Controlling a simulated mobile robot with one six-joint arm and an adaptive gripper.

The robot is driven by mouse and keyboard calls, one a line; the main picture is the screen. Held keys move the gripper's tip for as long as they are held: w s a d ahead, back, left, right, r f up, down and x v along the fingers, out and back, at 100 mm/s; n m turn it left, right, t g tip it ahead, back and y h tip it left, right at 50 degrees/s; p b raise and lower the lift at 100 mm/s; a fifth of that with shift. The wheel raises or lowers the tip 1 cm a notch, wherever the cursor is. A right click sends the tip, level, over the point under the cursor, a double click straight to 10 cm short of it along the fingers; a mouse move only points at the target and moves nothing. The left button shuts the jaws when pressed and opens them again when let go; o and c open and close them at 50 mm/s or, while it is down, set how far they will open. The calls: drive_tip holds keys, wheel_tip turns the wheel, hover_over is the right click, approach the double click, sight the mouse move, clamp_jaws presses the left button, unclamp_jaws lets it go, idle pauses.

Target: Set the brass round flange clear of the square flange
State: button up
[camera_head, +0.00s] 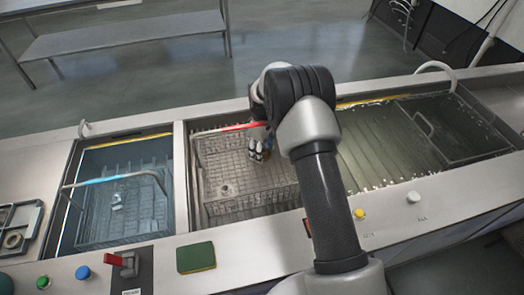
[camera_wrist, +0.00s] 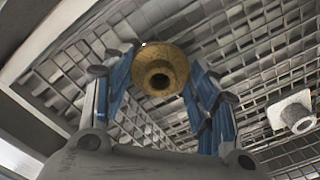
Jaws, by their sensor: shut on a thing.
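The brass round flange (camera_wrist: 160,70) is between the blue-padded fingers of my gripper (camera_wrist: 163,85), which is shut on it. Its round face and dark centre hole show in the wrist view. The square flange (camera_wrist: 291,113), pale grey with a round hub, lies on the basket mesh to the right, apart from the brass one. In the head view my gripper (camera_head: 258,152) is over the right part of the middle wire basket (camera_head: 237,203). A small grey piece (camera_head: 226,190), apparently the square flange, lies to its lower left. The brass flange cannot be made out there.
The left tank holds another wire basket (camera_head: 95,215) with small pale parts. A tray (camera_head: 20,228) with a ring is at far left. The right tank (camera_head: 375,145) holds liquid. A green sponge (camera_head: 196,257) and a red switch (camera_head: 122,263) sit on the front ledge.

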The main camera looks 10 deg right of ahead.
drive_tip(key=shift+r, duration=0.1)
drive_tip(key=shift+f, duration=0.2)
drive_tip(key=o, duration=1)
drive_tip(key=shift+o, duration=0.2)
wheel_tip(320, 180, up, 12)
drive_tip(key=p, duration=0.3)
drive_tip(key=shift+r, duration=0.2)
